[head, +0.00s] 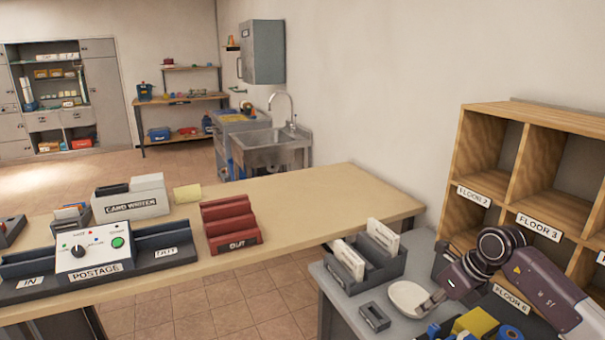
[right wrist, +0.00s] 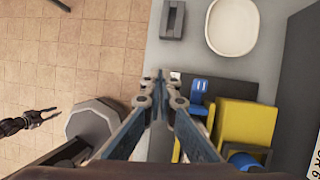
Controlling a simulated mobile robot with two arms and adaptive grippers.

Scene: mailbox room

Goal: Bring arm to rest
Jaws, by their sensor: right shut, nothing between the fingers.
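My right arm comes in from the lower right in the head view, bent in front of the wooden floor-labelled shelf (head: 476,150). Its gripper (head: 430,303) is over the grey side table, near the white dish (head: 408,298). In the right wrist view the right gripper (right wrist: 160,78) has its fingertips together with nothing between them, above the table edge. What seems to be my left gripper (right wrist: 48,117) shows small at the left of the right wrist view, over the floor; its jaws are too small to judge. It is not in the head view.
The grey table (head: 345,310) carries a dark card holder (head: 362,275), a small dark tray (head: 374,317) and yellow and blue items (head: 476,322) close under the gripper. A long wooden counter (head: 310,200) holds the postage box (head: 93,252) and a red rack (head: 231,226). Tiled floor (right wrist: 75,60) lies open left of the grey table.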

